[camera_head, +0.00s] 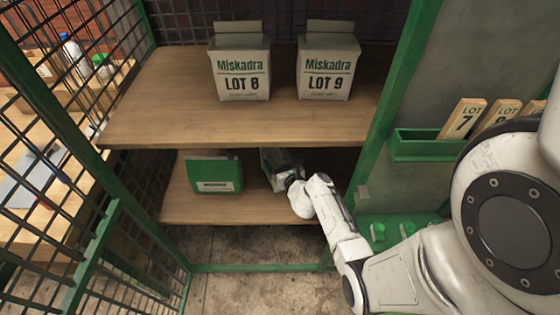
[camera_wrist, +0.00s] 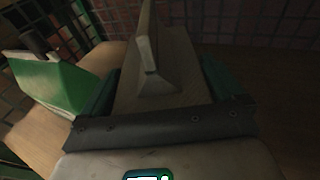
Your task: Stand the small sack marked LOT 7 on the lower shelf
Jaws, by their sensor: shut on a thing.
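My gripper (camera_head: 280,172) reaches in over the right part of the lower shelf (camera_head: 240,212), under the upper shelf. It is shut on a small grey-beige sack (camera_wrist: 182,75), whose folded top rises between the two green fingers in the wrist view. The sack's printed face is hidden, so I cannot read its lot mark. In the head view the sack is mostly hidden by my gripper and the shelf's shadow. I cannot tell whether its base touches the lower shelf.
A green box (camera_head: 214,174) with a white label stands on the lower shelf, left of my gripper. Sacks marked LOT 8 (camera_head: 240,70) and LOT 9 (camera_head: 327,68) stand on the upper shelf (camera_head: 170,110). A green post (camera_head: 397,95) bounds the right; wire mesh (camera_head: 50,90) bounds the left.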

